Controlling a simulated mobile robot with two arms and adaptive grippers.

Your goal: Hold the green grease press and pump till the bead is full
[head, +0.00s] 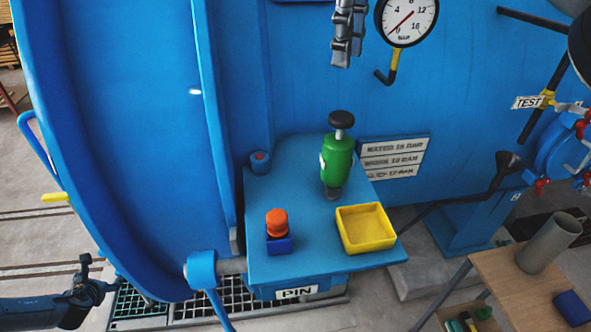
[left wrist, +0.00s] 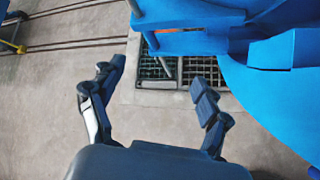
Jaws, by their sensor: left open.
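The green grease press (head: 337,160) stands upright on a blue shelf (head: 300,190) at the vessel's side, with a black knob (head: 341,120) on top. I cannot make out a grease bead. My left gripper (head: 88,283) is low at the far left in the head view, well away from the press and touching nothing. In the left wrist view it (left wrist: 157,82) is open and empty, its fingers spread above the floor.
The blue round rim (head: 100,220) stands between my left gripper and the shelf. A gauge (head: 406,20) is above.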

